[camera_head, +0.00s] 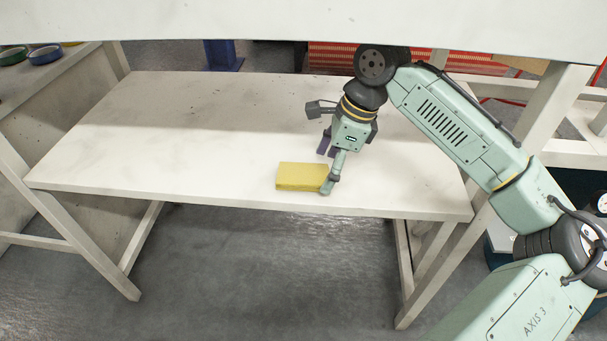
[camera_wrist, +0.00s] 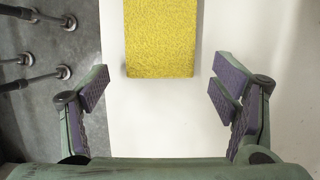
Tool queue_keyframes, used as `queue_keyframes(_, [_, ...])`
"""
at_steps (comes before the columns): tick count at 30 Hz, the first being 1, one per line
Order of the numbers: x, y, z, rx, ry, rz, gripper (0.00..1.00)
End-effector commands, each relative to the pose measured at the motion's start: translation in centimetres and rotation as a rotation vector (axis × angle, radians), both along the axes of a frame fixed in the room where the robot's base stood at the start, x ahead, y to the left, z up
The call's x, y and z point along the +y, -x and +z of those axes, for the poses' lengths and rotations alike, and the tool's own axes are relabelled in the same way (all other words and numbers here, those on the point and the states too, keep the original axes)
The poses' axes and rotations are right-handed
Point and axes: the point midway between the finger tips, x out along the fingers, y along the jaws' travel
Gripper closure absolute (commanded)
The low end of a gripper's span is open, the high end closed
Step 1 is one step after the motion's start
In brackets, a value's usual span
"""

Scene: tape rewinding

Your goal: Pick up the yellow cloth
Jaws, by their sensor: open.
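The yellow cloth (camera_head: 299,176) is a flat, folded block lying on the white table (camera_head: 180,130) near its front edge. In the wrist view the cloth (camera_wrist: 160,38) shows at the top middle, cut off by the frame's upper edge. My gripper (camera_head: 328,170) is just at the right end of the cloth in the head view. In the wrist view my gripper (camera_wrist: 162,88) is open and empty, with its purple-padded fingers wide apart. The cloth's near end lies centred between the fingers' lines, slightly beyond the fingertips.
A white beam or shelf (camera_head: 300,25) crosses above the back of the table. The table's left side is clear. Tape rolls (camera_head: 45,54) sit on another bench at the far left. Red shelving (camera_head: 335,58) stands behind.

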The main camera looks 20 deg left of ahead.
Motion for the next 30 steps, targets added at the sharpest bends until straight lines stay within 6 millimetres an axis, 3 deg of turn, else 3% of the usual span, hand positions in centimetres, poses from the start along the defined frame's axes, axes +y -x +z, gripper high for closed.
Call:
queue_keyframes(7, [4.2,1.4,0.1,-0.001,0.001,0.006,0.20])
queue_keyframes(11, [4.3,1.4,-1.0,-0.001,0.000,0.002,0.20])
queue_keyframes(18, [4.4,1.4,-1.1,-0.001,-0.001,0.002,0.20])
queue_keyframes(30, [4.3,1.4,-1.1,-0.001,0.000,0.002,0.47])
